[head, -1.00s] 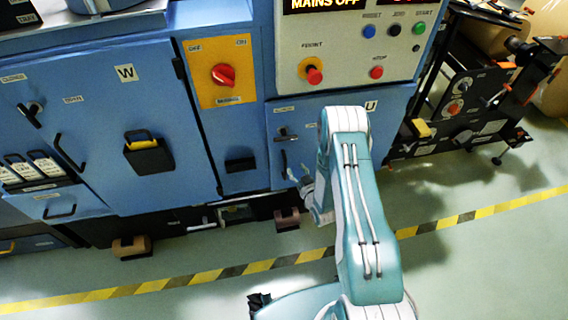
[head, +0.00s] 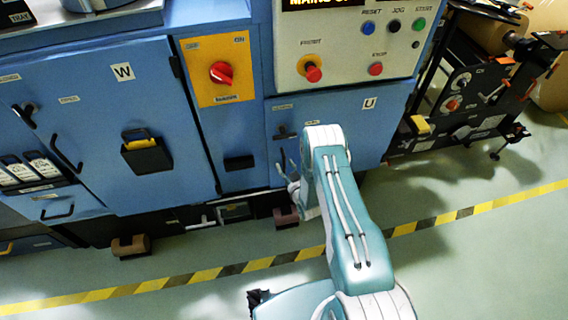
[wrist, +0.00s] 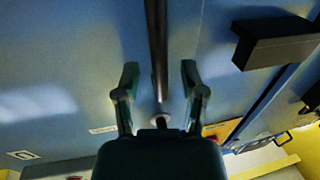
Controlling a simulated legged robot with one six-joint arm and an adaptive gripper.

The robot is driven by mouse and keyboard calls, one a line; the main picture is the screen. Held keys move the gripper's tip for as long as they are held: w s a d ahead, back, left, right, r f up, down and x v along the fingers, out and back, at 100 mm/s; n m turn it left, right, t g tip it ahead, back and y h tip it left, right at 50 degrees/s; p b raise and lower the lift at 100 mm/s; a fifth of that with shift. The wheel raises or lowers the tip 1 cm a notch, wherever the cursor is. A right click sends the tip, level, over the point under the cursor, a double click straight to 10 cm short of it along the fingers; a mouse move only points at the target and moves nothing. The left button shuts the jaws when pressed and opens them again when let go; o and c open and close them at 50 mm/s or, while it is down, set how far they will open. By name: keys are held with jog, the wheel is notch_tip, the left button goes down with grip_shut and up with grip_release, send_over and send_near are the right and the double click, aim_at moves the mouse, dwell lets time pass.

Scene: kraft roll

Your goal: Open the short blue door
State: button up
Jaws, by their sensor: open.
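The short blue door (head: 370,125), marked U, is on the cabinet under the control panel and looks shut. It has a small dark latch handle (head: 285,133) near its upper left. Below that is an upright pull handle, largely behind my arm in the head view. In the wrist view a dark bar (wrist: 157,50), apparently this pull handle, runs between the two fingers of my gripper (wrist: 160,95). The fingers are open, one on each side of the bar, with gaps showing. The blue door surface (wrist: 60,60) lies behind them.
A tall blue door (head: 90,110) marked W is at left, with a black holder (head: 147,153). A dark box-like grip (wrist: 275,42) juts out near my gripper in the wrist view. A black machine (head: 470,95) stands at right. Green floor with a striped line lies in front.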

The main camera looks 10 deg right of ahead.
jog(key=shift+w+a, duration=0.15)
jog(key=shift+w, duration=0.45)
jog(key=shift+c, duration=0.3)
grip_shut()
jog(key=shift+s, duration=0.15)
